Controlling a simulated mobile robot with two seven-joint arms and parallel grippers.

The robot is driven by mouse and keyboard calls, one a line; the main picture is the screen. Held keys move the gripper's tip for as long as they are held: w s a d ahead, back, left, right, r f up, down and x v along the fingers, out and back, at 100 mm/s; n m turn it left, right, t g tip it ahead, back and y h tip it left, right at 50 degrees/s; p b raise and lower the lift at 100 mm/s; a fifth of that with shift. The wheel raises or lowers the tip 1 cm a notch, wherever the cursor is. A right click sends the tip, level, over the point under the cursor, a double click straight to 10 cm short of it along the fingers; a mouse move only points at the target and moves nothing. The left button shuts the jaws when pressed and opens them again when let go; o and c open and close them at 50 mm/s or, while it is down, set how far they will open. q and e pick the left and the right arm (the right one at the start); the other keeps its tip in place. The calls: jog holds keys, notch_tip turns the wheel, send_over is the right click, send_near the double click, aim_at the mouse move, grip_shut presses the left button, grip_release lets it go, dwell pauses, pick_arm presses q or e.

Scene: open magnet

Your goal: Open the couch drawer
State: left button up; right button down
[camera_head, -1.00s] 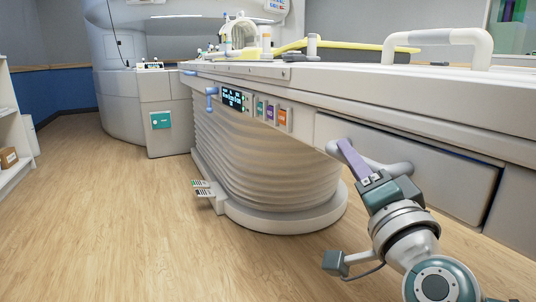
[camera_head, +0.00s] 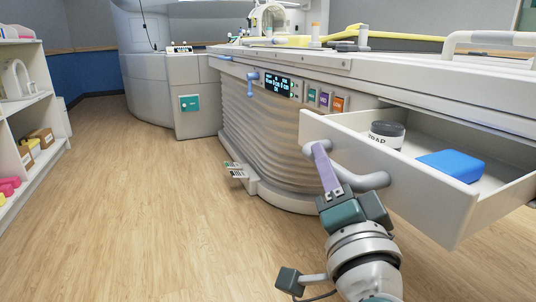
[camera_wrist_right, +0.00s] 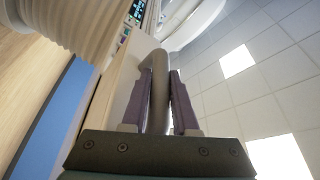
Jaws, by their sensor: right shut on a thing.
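The couch drawer (camera_head: 415,190) is pulled out from the side of the couch (camera_head: 400,77), and its inside shows. A dark-lidded jar (camera_head: 386,135) and a blue box (camera_head: 450,165) lie in it. My right gripper (camera_head: 322,160) is at the grey bar handle (camera_head: 372,181) on the drawer front. In the right wrist view the two purple fingers are shut on the handle (camera_wrist_right: 160,90), one on each side. My left gripper is not in view.
A control panel with a display (camera_head: 278,85) and a blue lever (camera_head: 252,84) are on the couch side. A white shelf (camera_head: 30,120) stands at the left. Foot pedals (camera_head: 235,170) sit by the couch base. The wooden floor at the left is clear.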

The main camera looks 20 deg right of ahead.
jog(key=shift+s+a, duration=0.1)
jog(key=shift+a, duration=0.8)
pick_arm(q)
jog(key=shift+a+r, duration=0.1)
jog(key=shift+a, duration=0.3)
pick_arm(e)
jog(key=c, duration=0.7)
grip_release()
jog(key=shift+s, duration=0.1)
pick_arm(q)
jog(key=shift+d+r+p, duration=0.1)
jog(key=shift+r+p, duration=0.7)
jog(key=shift+p, duration=0.1)
pick_arm(e)
jog(key=v, duration=0.9)
jog(key=shift+s+a, duration=0.1)
jog(key=shift+s, duration=0.25)
